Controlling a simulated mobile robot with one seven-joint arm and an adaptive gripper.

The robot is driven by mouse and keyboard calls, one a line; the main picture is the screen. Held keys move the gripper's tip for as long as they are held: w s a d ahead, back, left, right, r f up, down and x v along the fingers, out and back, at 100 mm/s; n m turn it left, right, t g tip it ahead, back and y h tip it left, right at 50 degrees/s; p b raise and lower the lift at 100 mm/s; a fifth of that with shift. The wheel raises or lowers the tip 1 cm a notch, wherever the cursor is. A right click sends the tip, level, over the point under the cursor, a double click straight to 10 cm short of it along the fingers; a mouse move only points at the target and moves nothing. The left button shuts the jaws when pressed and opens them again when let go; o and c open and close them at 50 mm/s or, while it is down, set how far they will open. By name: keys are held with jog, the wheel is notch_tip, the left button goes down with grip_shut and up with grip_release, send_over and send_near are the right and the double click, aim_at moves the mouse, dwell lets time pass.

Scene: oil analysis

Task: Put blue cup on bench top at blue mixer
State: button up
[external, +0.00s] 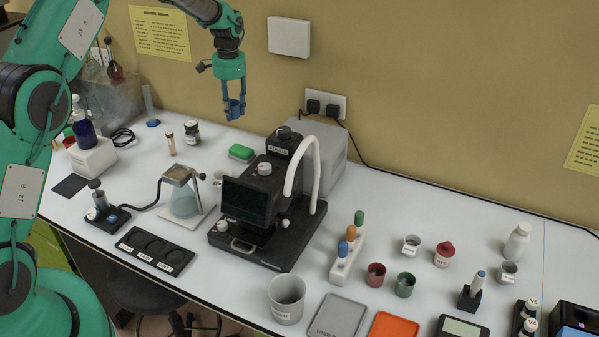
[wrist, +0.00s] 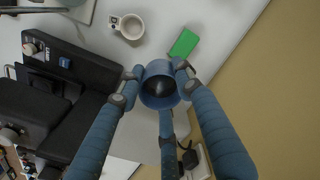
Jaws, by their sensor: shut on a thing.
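My gripper (external: 234,96) is shut on the blue cup (external: 235,110) and holds it high above the back of the bench top (external: 410,205), in front of the wall. In the wrist view the blue cup (wrist: 160,84) sits between the blue fingers, its dark opening facing the camera. No item is clearly labelled as the blue mixer. A small black device with a blue button (external: 112,218) lies at the left front. A blue-topped tool (external: 342,250) stands in a white rack with orange and green ones. Another blue-topped tool (external: 480,277) stands in a black holder at right.
A large black instrument (external: 265,220) stands mid-bench below and right of my gripper, with a white curved tube (external: 316,165). A green block (external: 241,152) and a white cup (wrist: 131,27) are near it. Red (external: 375,275) and green cups (external: 404,285) stand right.

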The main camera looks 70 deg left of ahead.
jog(key=w+d+m, duration=0.1)
jog(key=w+d, duration=0.4)
jog(key=d, duration=0.1)
jog(key=w+d+m, duration=0.1)
jog(key=w+d, duration=0.5)
jog(key=w+d+m, duration=0.1)
jog(key=w+d, duration=0.5)
jog(key=shift+w, duration=0.2)
jog(key=w+d+m, duration=0.1)
jog(key=w+d, duration=0.5)
jog(key=d, duration=0.4)
jog(key=w+d+m, duration=0.2)
jog(key=w+d, duration=0.3)
jog(key=d, duration=0.6)
jog(key=w+d+m+b, duration=0.1)
jog(key=w+d+m, duration=0.15)
jog(key=d, duration=1.35)
jog(key=w+d+m, duration=0.1)
jog(key=w+d, duration=0.2)
jog(key=d, duration=1.3)
notch_tip(320, 180, down, 11)
jog(key=shift+f, duration=3.05)
